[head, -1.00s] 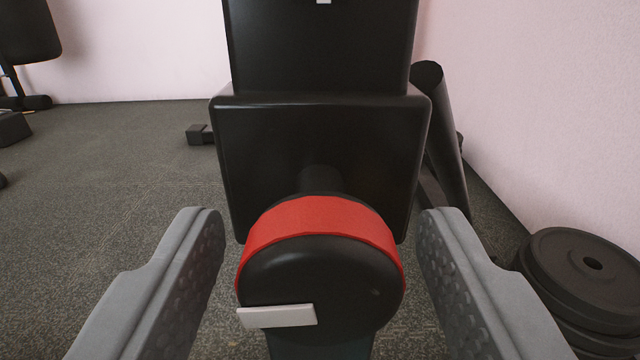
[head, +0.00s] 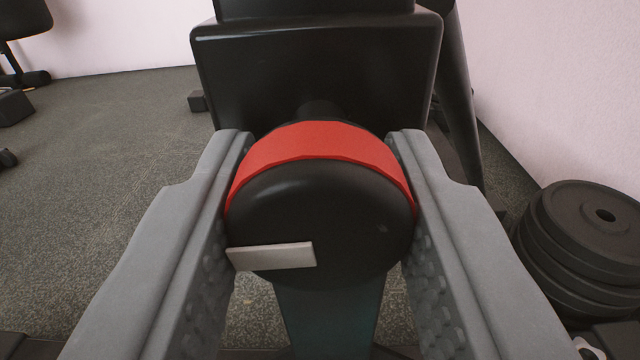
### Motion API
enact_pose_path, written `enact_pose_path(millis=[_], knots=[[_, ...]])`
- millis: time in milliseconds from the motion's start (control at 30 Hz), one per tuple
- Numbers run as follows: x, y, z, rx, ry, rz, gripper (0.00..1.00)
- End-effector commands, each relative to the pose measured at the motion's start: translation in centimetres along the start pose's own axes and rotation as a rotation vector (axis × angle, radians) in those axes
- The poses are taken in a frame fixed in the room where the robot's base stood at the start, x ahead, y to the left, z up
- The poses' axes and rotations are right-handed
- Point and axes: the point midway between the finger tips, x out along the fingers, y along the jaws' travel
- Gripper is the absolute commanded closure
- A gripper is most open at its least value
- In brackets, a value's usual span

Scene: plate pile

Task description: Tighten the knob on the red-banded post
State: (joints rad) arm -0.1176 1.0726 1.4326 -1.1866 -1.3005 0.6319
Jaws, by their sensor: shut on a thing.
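The knob (head: 320,215) is a round black disc with a red band (head: 320,142) around its rim. A pale grey-white mark (head: 272,257) lies across its lower left face, tilted only slightly from level. My gripper (head: 320,165) is shut on the knob, with one grey finger against its left side and one against its right. The knob sits in front of a black box-shaped body (head: 320,75) on a short shaft. A dark post (head: 330,310) runs down below the knob. The fingers hide the knob's side edges.
A stack of black weight plates (head: 590,240) stands on the floor at the right, near the pink wall. A dark slanted bar (head: 455,110) is behind the right finger. Other dark gym equipment (head: 25,20) is at the far left.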

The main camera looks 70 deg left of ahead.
Motion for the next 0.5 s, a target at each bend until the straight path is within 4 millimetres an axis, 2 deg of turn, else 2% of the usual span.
enact_pose_path(millis=[267, 500], knots=[[-0.01, -0.02, -0.02, 0.177, 0.0, 0.0, 0.89], [-0.01, -0.05, -0.04, 0.402, 0.0, 0.0, 0.89]])
